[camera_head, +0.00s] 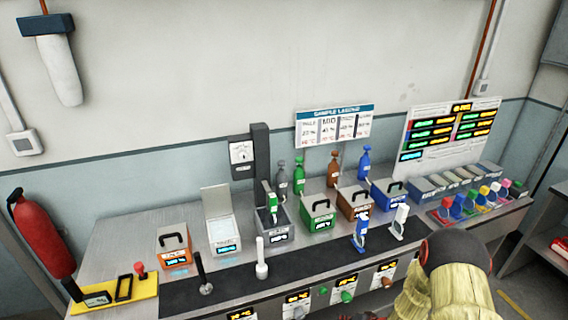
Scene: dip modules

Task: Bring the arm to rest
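A rounded dark and pale-yellow shape (448,262) rises at the bottom right, close to the camera. It looks like part of my arm and covers the front right part of the bench. No gripper fingers can be made out, so my gripper is not seen.
A steel bench (118,238) runs along the wall with boxes, including an orange box (174,256) and a green box (318,222). Upright tools stand at its front. A fire extinguisher (42,235) hangs at left. A sign board (447,135) stands at back right.

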